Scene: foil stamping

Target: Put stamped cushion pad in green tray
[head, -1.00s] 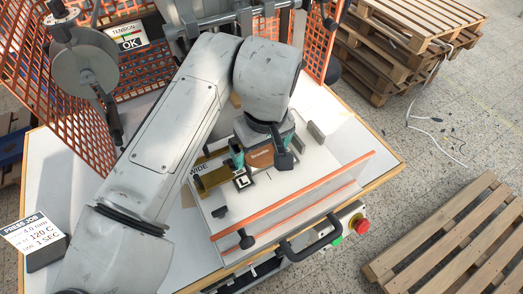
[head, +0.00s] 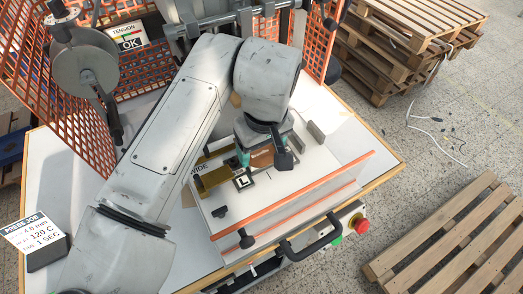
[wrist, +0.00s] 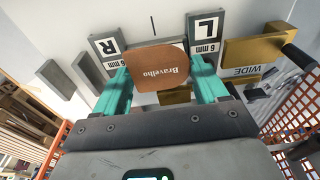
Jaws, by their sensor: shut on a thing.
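The cushion pad is a brown leather-like piece (wrist: 157,68) with pale "Bravelho" lettering, upside down in the wrist view. My gripper (wrist: 160,78) has teal fingers shut on the pad's two side edges. In the head view the pad (head: 262,158) shows partly below my wrist, over the white press bed, with my gripper (head: 266,156) around it. I cannot tell whether the pad still touches the bed. No green tray shows in either view.
Blocks marked L (wrist: 205,33) and R (wrist: 106,58) flank the pad. A brass WIDE piece (wrist: 250,55) lies beside them. Orange mesh guards (head: 60,105) stand behind and left. An orange-edged bar (head: 300,200) runs along the bed's front. Pallets (head: 455,245) lie on the floor at right.

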